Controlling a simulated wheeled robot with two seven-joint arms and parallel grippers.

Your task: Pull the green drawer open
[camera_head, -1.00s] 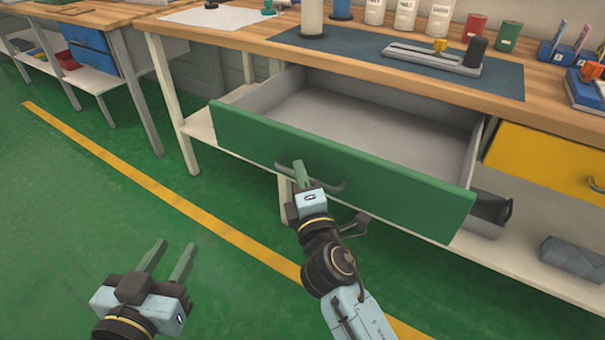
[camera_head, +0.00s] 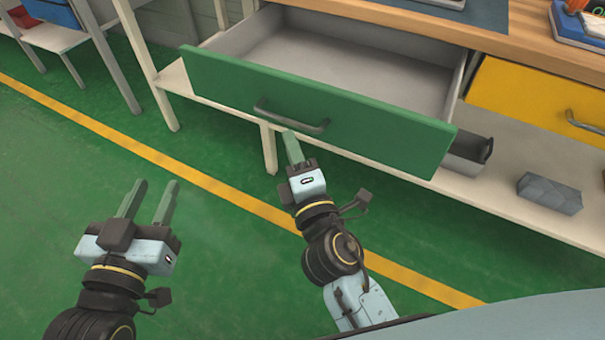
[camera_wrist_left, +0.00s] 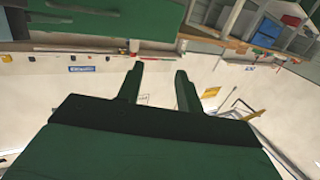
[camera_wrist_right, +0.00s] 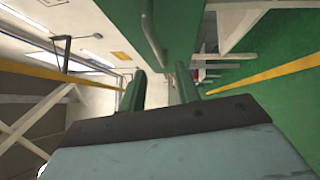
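The green drawer (camera_head: 375,136) stands pulled out from under the workbench, and its grey inside (camera_head: 340,72) looks empty. Its dark bar handle (camera_head: 290,119) is on the green front; it also shows in the right wrist view (camera_wrist_right: 151,35). My right gripper (camera_head: 290,138) is just below and in front of the handle, fingers apart with nothing between them. It appears clear of the handle. My left gripper (camera_head: 152,186) is open and empty over the floor at the left, away from the drawer. It also shows open in the left wrist view (camera_wrist_left: 159,75).
A yellow drawer (camera_head: 525,92) is shut at the right. A grey block (camera_head: 549,194) and a dark bin (camera_head: 467,155) are on the lower shelf (camera_head: 510,213). Green floor with a yellow line (camera_head: 225,190) is clear before the bench.

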